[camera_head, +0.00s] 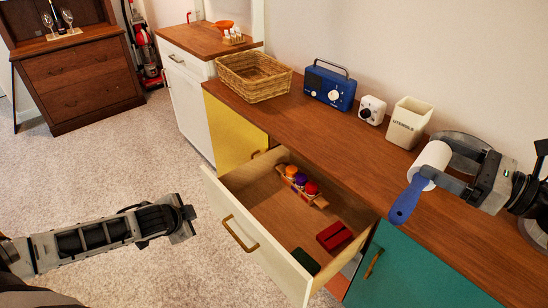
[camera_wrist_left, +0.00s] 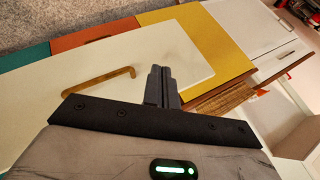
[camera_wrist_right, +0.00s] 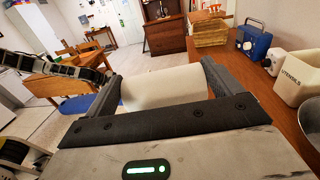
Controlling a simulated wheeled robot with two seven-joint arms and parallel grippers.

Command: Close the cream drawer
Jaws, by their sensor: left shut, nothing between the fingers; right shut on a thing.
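The cream drawer (camera_head: 258,247) is pulled well open below the wooden counter. Its front has a brass handle (camera_head: 240,234), which also shows in the left wrist view (camera_wrist_left: 98,83). Inside are a rack of coloured jars (camera_head: 300,180), a red box (camera_head: 334,236) and a dark green thing (camera_head: 303,261). My left gripper (camera_head: 190,215) is shut and empty, apart from the drawer front, to its left in the head view; the left wrist view shows its closed fingers (camera_wrist_left: 162,85) over the drawer front. My right gripper (camera_head: 447,165) is shut on a white roller (camera_wrist_right: 162,88) with a blue handle (camera_head: 405,200), above the counter.
On the counter (camera_head: 300,112) stand a wicker basket (camera_head: 254,76), a blue radio (camera_head: 330,86), a white cube-shaped device (camera_head: 371,110) and a utensils pot (camera_head: 408,123). A yellow door (camera_head: 233,130) and a teal door (camera_head: 400,275) flank the drawer. Carpet (camera_head: 120,165) at left is clear.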

